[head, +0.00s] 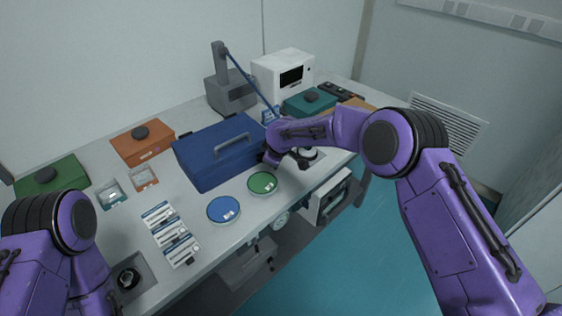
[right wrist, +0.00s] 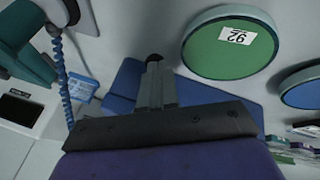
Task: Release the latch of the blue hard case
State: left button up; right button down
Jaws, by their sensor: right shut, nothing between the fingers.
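The blue hard case (head: 205,150) stands on the table with its lid down and a grey handle on top. In the right wrist view its blue surface (right wrist: 212,90) lies behind my fingers. My right gripper (head: 268,159) is at the case's right front corner, low beside it. In the right wrist view my right gripper (right wrist: 154,62) has its fingers together with nothing held. I cannot tell whether the fingertips touch the case. I cannot make out the latch in either view. My left arm is at the lower left, and its gripper is not visible.
A green dish (head: 262,183) and a blue dish (head: 223,209) lie in front of the case. An orange case (head: 143,144) stands to its left. A grey device with an arm (head: 228,92) and a white instrument (head: 283,73) stand behind. Labelled packets (head: 170,234) lie front left.

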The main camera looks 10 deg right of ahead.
jog(key=shift+w+d+f, duration=0.1)
jog(key=shift+w+d, duration=0.05)
jog(key=shift+d, duration=0.15)
jog(key=shift+w+a, duration=0.4)
jog(key=shift+a, duration=0.35)
